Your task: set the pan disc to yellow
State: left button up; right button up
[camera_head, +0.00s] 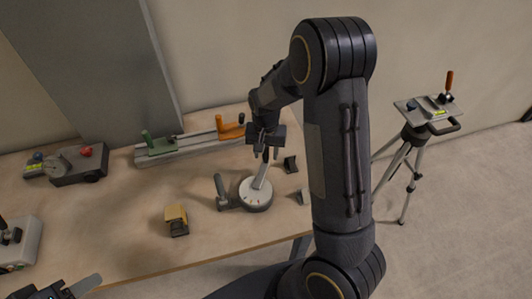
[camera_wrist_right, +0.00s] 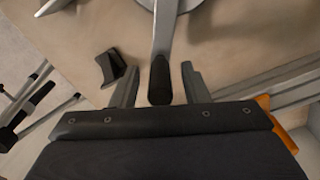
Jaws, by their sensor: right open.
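A round pale disc (camera_head: 256,193) on a dark base stands on the table, with a long metal lever (camera_head: 262,176) running from its middle; it looks like the pan disc. No yellow mark is clear on it. My right gripper (camera_head: 267,153) is above the far end of the lever, pointing down. In the right wrist view, my right gripper (camera_wrist_right: 160,75) is open, with the lever's dark grip (camera_wrist_right: 160,82) between its fingers and gaps on both sides. The disc (camera_wrist_right: 178,5) is cut off at the top there. My left gripper (camera_head: 68,288) is partly in view at the bottom left.
A small upright handle (camera_head: 221,191) stands beside the disc. Small dark blocks (camera_head: 291,164) lie right. A tripod (camera_head: 410,150) stands off the table.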

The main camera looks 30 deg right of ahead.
jog(key=shift+f, duration=0.6)
grip_shut()
jog(key=shift+a, duration=0.1)
